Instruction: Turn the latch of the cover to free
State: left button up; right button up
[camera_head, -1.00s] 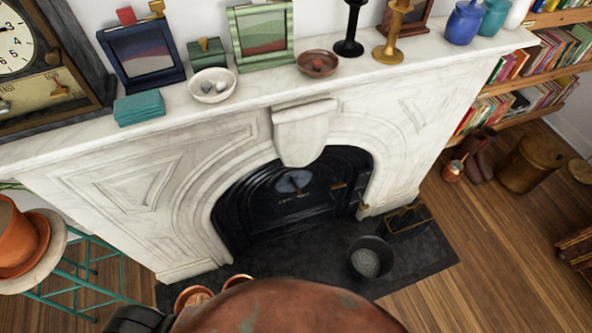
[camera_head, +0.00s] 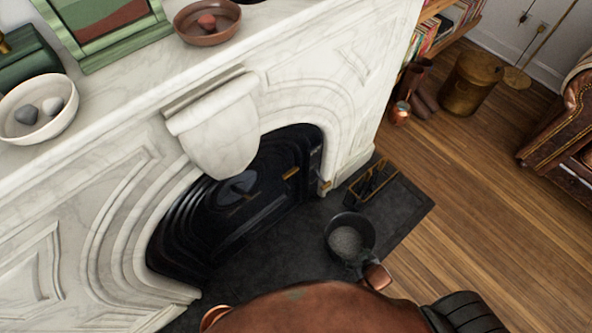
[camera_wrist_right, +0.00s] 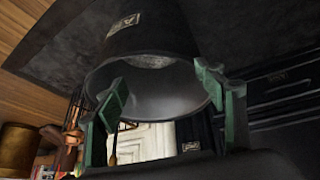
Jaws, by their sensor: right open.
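The black arched cover (camera_head: 205,235) fills the fireplace opening in the head view. It carries a round dark plate (camera_head: 238,186) and a small brass latch (camera_head: 291,173) near its right edge. Another brass piece (camera_head: 325,186) sits at the right side of the frame. My right gripper (camera_wrist_right: 162,82) is open, with two green fingers apart in the wrist view. It is beside the ash bucket, whose rim and inside show beyond the fingers; contact cannot be told. In the head view its fingers are hardly visible near the bucket. My left gripper is not in view.
The dark ash bucket (camera_head: 347,242) stands on the black hearth (camera_head: 295,252), right of the cover. A brass-framed rack (camera_head: 371,181) is behind it. Marble (camera_head: 105,225) surrounds the opening. Wood floor (camera_head: 470,200) is open at right, before a leather armchair (camera_head: 560,125).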

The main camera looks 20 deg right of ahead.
jog(key=w+a+r+t+b, duration=0.1)
jog(key=w+r+t+b, duration=0.2)
jog(key=w, duration=0.5)
jog(key=w+a+r+t+b, duration=0.2)
jog(key=w+r, duration=0.2)
jog(key=w, duration=0.4)
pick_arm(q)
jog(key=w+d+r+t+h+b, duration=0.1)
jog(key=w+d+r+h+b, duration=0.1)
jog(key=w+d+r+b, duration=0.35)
pick_arm(e)
jog(key=n+t+y+p, duration=0.2)
jog(key=n+t+y, duration=0.1)
jog(key=t+y, duration=0.35)
send_near(293, 174)
jog(key=w, duration=0.3)
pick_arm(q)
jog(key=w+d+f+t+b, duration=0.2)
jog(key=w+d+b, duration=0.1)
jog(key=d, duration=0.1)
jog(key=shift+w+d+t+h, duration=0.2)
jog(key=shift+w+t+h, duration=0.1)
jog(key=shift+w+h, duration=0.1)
pick_arm(e)
jog(key=shift+y, duration=0.25)
jog(key=shift+a+x, duration=0.2)
jog(key=shift+x, duration=1.85)
jog(key=shift+a+x, duration=0.25)
jog(key=shift+x, duration=1.75)
